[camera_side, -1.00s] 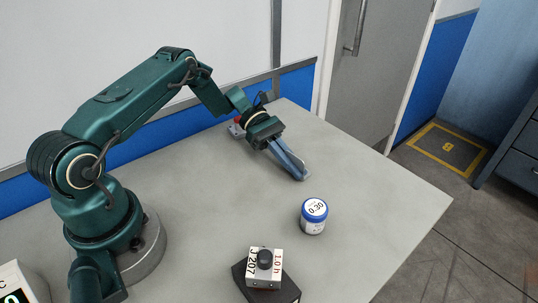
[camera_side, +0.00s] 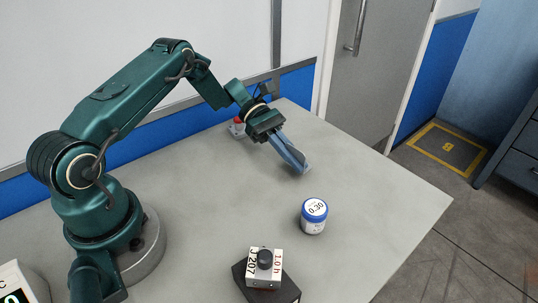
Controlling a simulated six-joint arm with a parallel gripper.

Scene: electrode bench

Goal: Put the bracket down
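My gripper (camera_side: 288,152) is at the far right part of the table, with its long blue-grey fingers pointing down and toward the lower right. The fingers look close together; the space between them is too small to judge. No bracket can be clearly made out. A small pale piece shows at the fingertips, but I cannot tell whether it is a held part or the tips themselves. A grey piece with a red top (camera_side: 238,127) stands behind the wrist near the back edge, partly hidden by my arm.
A white block with a black knob (camera_side: 265,268) sits on a dark base (camera_side: 285,291) at the front. A white device (camera_side: 22,283) is at the lower left. The middle of the grey table (camera_side: 210,205) is clear.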

